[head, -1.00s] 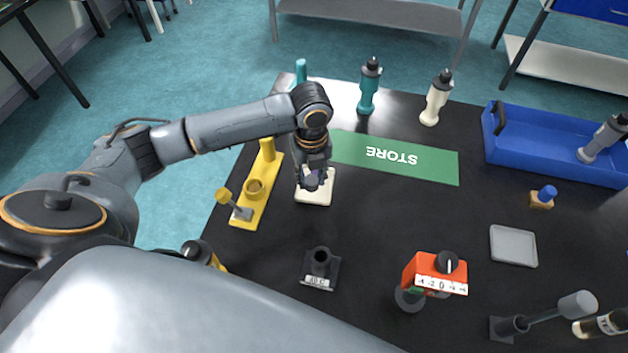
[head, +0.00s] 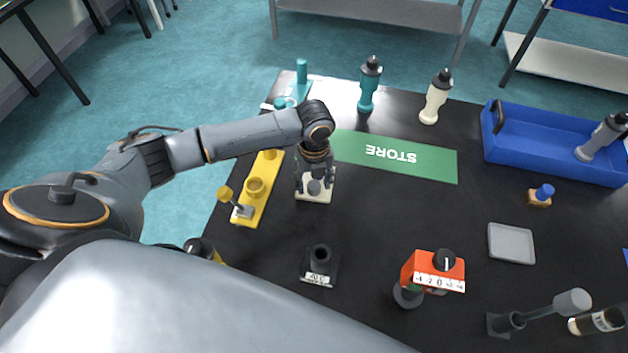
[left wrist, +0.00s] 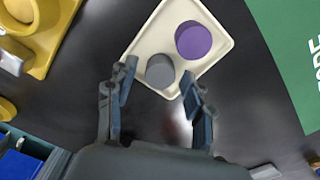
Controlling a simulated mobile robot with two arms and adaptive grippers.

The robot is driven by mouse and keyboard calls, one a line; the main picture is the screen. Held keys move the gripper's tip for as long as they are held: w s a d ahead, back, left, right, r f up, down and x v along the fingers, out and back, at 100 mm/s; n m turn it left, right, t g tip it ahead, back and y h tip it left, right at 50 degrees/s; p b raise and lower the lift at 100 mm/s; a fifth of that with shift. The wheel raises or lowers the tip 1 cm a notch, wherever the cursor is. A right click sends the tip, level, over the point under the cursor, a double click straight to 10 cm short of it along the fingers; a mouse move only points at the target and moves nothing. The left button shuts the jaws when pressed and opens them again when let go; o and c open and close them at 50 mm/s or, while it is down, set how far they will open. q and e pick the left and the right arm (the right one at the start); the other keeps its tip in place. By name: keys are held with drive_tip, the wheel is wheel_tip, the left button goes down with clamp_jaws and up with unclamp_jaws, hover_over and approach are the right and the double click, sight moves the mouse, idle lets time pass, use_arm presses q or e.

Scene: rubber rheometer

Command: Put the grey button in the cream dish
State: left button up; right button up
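The cream dish (left wrist: 210,68) lies on the black table, left of the green STORE mat, and shows in the head view (head: 313,199). In the left wrist view, the grey button (left wrist: 160,71) is over the dish's near corner and looks to be resting in it. A purple button (left wrist: 193,40) sits beside it in the dish. My left gripper (left wrist: 158,84) is open, its fingers spread on either side of the grey button and apart from it. In the head view it hangs over the dish (head: 313,188) and hides part of it. My right gripper is not in view.
A yellow fixture (head: 254,188) stands just left of the dish. The green mat (head: 420,160) lies to the right, with teal (head: 368,88) and cream (head: 435,98) bottles behind. A dark holder (head: 320,265) stands in front. A blue bin (head: 545,145) is at the far right.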

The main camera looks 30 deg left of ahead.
sight(314, 185)
use_arm(q)
wheel_tip(314, 185, up, 12)
drive_tip(key=b, duration=0.1)
drive_tip(key=shift+r+b, duration=0.15)
drive_tip(key=shift+b, duration=0.15)
idle(0.3)
idle(0.4)
